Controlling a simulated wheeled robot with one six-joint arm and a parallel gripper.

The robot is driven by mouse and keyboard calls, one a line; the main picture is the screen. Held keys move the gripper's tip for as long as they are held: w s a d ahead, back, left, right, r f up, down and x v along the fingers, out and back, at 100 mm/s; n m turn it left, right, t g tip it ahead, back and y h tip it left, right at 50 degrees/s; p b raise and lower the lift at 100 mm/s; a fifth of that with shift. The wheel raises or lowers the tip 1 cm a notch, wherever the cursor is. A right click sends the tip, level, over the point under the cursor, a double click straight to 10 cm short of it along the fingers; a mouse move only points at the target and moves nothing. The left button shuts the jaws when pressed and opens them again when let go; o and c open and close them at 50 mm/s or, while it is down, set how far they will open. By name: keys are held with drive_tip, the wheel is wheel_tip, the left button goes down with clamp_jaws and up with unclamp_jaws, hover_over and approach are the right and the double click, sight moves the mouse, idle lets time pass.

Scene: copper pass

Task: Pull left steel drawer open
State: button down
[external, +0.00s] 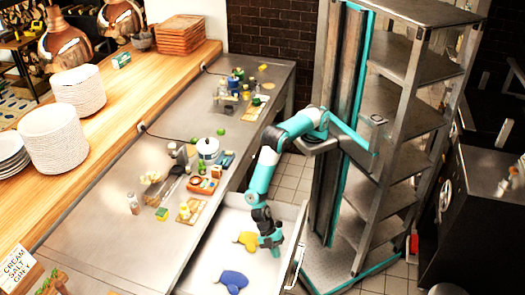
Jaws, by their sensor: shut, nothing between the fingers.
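A steel drawer (232,215) stands open from the counter in the lower middle of the external view, its pale inside showing. Its front panel, with a bar handle (297,266), faces right. In it lie a yellow item (247,240) and a blue item (233,281), which look like mitts or cloths. My gripper (270,246) points down over the drawer, close to the yellow item and left of the handle. It is shut and empty. I cannot tell whether it touches anything in the drawer.
The steel counter (120,215) holds a white pot (208,150), boards, jars and small food items. Stacked white plates (55,138) stand on the wooden shelf. A tall metal rack (408,120) is right of my arm. Tiled floor (290,178) shows between counter and rack.

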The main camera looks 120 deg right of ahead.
drive_tip(key=w+d, duration=0.1)
drive_tip(key=w+d+r+b, duration=0.1)
drive_tip(key=w+d, duration=0.1)
drive_tip(key=shift+d+b, duration=0.2)
drive_tip(key=shift+b, duration=0.1)
drive_tip(key=b+v, duration=0.1)
drive_tip(key=v, duration=0.7)
drive_tip(key=shift+s+r, duration=0.15)
drive_tip(key=shift+r, duration=0.2)
drive_tip(key=s+d+r, duration=0.3)
drive_tip(key=s+r, duration=0.2)
drive_tip(key=r, duration=0.6)
drive_tip(key=s+d+r+m+h, duration=0.1)
drive_tip(key=s+d+r, duration=0.2)
drive_tip(key=s, duration=0.4)
drive_tip(key=s+d+r+m+h, duration=0.1)
drive_tip(key=s+d+r, duration=0.3)
drive_tip(key=s, duration=0.3)
drive_tip(key=s+d+r+m+h, duration=0.1)
drive_tip(key=s+d+r, duration=0.3)
drive_tip(key=s, duration=0.4)
drive_tip(key=shift+t, duration=0.4)
